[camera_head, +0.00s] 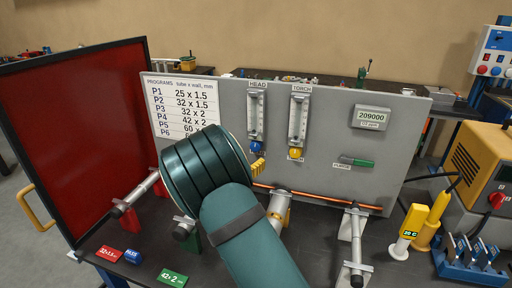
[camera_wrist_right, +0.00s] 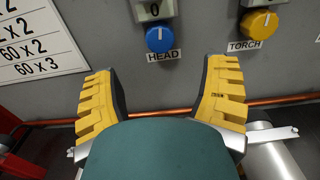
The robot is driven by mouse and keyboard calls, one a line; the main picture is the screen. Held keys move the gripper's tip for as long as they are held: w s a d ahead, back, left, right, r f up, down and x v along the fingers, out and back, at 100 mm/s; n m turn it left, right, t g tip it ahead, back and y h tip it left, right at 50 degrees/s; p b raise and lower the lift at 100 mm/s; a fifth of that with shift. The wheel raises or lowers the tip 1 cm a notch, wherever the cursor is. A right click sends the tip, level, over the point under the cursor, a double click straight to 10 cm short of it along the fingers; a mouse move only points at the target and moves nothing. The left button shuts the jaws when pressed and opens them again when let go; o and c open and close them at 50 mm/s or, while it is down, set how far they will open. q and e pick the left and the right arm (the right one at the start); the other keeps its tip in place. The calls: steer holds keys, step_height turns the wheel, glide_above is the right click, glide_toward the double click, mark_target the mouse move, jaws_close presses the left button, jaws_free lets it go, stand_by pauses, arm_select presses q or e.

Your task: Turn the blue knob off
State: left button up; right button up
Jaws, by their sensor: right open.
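The blue knob (camera_wrist_right: 160,39), labelled HEAD, is on the grey panel below a flow gauge. Its white mark points up in the right wrist view. In the head view the blue knob (camera_head: 257,147) shows just above my arm. My right gripper (camera_wrist_right: 162,75) is open and empty, its yellow fingers spread wide. The knob lies beyond the fingertips and between them in the wrist view, untouched as far as I can see. In the head view my teal arm hides most of the right gripper (camera_head: 257,167). My left gripper is not in view.
A yellow knob (camera_wrist_right: 259,24), labelled TORCH, is right of the blue one. A copper tube (camera_head: 330,199) runs along the panel's foot. A red screen (camera_head: 85,130) stands left. A yellow machine (camera_head: 475,165) and white-yellow bottle (camera_head: 408,231) are right.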

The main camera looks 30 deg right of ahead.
mark_target(255, 148)
steer(key=x, duration=0.9)
steer(key=shift+w+d, duration=0.2)
steer(key=c, duration=1.2)
